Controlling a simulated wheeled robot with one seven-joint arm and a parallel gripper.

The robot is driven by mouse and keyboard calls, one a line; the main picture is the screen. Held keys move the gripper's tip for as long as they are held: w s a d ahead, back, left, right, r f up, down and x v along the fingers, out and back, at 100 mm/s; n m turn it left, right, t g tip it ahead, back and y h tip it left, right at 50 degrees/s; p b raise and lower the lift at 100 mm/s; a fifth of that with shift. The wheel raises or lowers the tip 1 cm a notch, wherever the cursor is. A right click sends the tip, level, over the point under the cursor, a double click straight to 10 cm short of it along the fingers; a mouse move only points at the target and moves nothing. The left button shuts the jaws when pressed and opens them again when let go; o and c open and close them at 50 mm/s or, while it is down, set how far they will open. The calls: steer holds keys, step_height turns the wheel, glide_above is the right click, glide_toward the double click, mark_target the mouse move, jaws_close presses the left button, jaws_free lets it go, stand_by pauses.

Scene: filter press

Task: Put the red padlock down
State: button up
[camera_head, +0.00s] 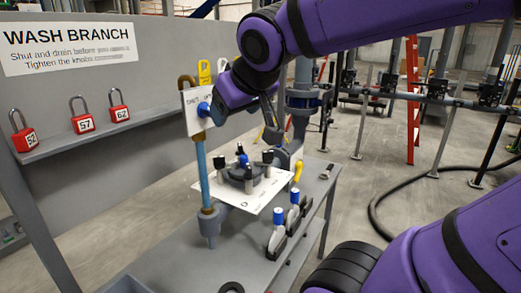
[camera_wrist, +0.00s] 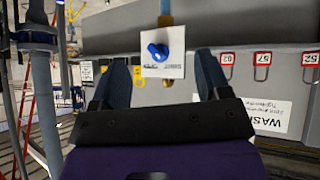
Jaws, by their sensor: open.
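Three red padlocks with steel shackles stand in a row on the grey shelf (camera_head: 90,133) in the head view: padlock 52 (camera_head: 25,139), padlock 57 (camera_head: 83,123) and padlock 62 (camera_head: 119,113). The same padlocks show at the right of the wrist view, which is turned over: 62 (camera_wrist: 228,58), 57 (camera_wrist: 262,58) and 52 (camera_wrist: 309,59). My gripper (camera_wrist: 161,62) is open, with no padlock between its fingers. A white card with a blue knob (camera_wrist: 158,52) shows beyond the gap between the fingers. My arm hides part of this area in the head view.
A white plate with a dark round fitting (camera_head: 243,185) sits above a grey bench (camera_head: 165,265). A blue upright pipe (camera_head: 202,175) stands in front. Yellow tags (camera_head: 204,72) hang behind. Blue-topped handles (camera_head: 279,215) stand on the bench. A black hose (camera_head: 375,215) lies on the floor.

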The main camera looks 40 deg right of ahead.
steer(key=s+a+f+g+y, duration=0.1)
steer(key=s+a+f+g, duration=0.1)
steer(key=s, duration=0.7)
step_height(320, 180, down, 3)
steer(key=shift+s+a+r+g+y, duration=0.15)
steer(key=shift+s+g+y, duration=0.25)
steer(key=shift+g, duration=0.4)
steer(key=shift+w, duration=0.1)
